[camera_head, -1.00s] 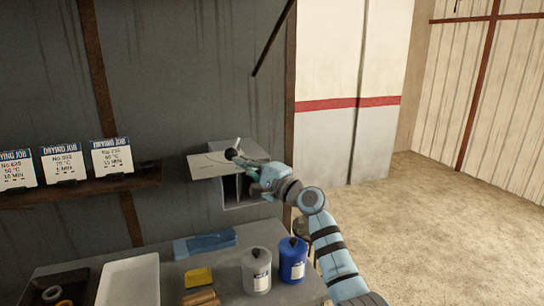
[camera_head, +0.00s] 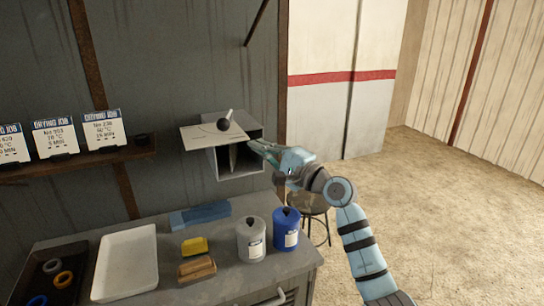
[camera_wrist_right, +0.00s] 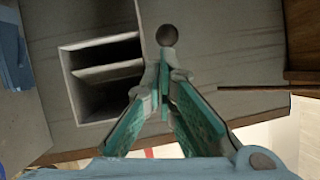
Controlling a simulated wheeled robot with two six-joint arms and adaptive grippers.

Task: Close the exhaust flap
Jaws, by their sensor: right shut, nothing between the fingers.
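The knob also shows just beyond my fingertips in the right wrist view (camera_wrist_right: 166,36), with the box opening (camera_wrist_right: 100,75) to the left. My right gripper (camera_head: 252,146) is shut and empty at the right side of the box, apart from the knob in the head view. Its fingers meet in the wrist view (camera_wrist_right: 164,82). My left gripper is not in view.
Below the box, a workbench (camera_head: 225,283) holds a white tray (camera_head: 128,262), a grey canister (camera_head: 251,240) and a blue canister (camera_head: 286,230). A shelf with cards (camera_head: 78,160) is at left. A stool (camera_head: 310,208) stands behind my right arm. Floor at right is clear.

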